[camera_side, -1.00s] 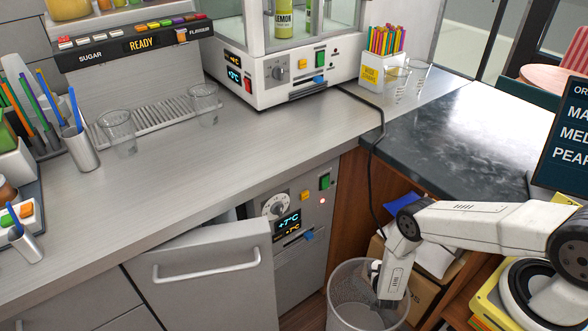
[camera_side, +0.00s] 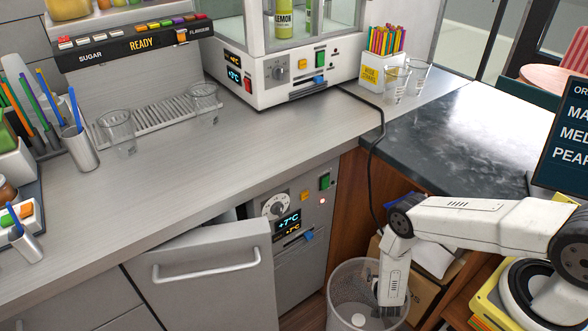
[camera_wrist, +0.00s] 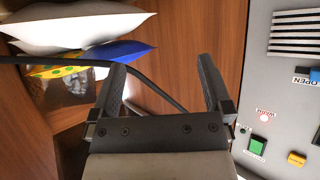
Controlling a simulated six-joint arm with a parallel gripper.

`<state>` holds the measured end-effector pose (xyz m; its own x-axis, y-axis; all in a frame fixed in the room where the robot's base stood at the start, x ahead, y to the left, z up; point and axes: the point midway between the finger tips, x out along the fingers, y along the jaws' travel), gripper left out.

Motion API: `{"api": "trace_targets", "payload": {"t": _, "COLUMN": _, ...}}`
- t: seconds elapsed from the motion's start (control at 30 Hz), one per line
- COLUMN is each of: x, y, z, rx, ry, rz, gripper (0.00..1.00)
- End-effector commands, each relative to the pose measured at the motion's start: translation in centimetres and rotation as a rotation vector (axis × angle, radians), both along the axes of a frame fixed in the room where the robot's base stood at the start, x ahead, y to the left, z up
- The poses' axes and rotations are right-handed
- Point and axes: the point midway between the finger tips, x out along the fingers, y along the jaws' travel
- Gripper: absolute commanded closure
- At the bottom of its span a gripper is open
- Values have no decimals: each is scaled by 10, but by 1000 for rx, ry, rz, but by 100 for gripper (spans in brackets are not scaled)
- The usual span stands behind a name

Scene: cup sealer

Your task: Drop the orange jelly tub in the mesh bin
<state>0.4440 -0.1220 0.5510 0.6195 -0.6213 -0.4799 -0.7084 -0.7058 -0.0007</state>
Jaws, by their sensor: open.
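The mesh bin (camera_side: 348,288) stands on the floor at the bottom of the side view, right of the grey cabinet. My gripper (camera_side: 388,302) points down over the right part of its opening. In the wrist view my gripper's two fingers (camera_wrist: 161,85) are spread apart with nothing between them. A small pale round thing (camera_side: 358,320) shows inside the bin, left of and apart from my gripper. It may be the top or bottom of the jelly tub, but no orange shows, so I cannot tell.
A half-open grey drawer front (camera_side: 207,270) is left of the bin. A cardboard box (camera_side: 425,293) with bags is behind my gripper on the right. In the wrist view, white, blue and yellow bags (camera_wrist: 75,25) lie at upper left and a dark cable crosses behind the fingers.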

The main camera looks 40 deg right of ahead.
Motion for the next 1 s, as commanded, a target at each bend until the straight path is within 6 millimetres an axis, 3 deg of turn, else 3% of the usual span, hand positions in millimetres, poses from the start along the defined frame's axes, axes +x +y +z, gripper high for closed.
{"api": "trace_targets", "payload": {"t": 0.4, "x": -24, "y": 25, "z": 19, "rx": -1, "ry": 1, "rz": 3, "gripper": 0}}
{"api": "trace_targets", "payload": {"t": 1.0, "x": -28, "y": 27, "z": 22, "rx": -1, "ry": 0, "rz": 0, "gripper": 0}}
